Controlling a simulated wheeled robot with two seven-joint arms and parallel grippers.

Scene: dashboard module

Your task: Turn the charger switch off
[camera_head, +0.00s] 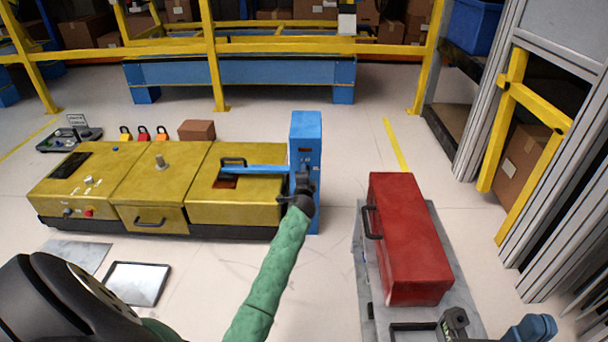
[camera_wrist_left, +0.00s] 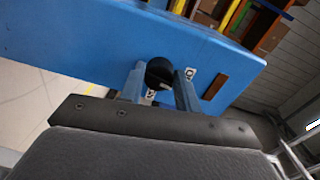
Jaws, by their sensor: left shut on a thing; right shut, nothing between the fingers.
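The charger is a blue upright post (camera_head: 306,130) at the right end of the yellow module. My left gripper (camera_head: 303,178) is at the front of this post, and its dark body hides the switch in the head view. In the left wrist view, a round black switch knob (camera_wrist_left: 160,72) sits on the blue charger face (camera_wrist_left: 90,40). My left gripper's two fingers (camera_wrist_left: 160,90) stand on either side of the knob and are shut on it. Small white labels show beside the knob.
The yellow module (camera_head: 155,185) stands left of the post, with a blue bar (camera_head: 255,169) across its right part. A red box (camera_head: 408,240) rests on a grey cart (camera_head: 440,235) at right. Padlocks (camera_head: 144,133) and a brown box (camera_head: 197,130) lie behind the module.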

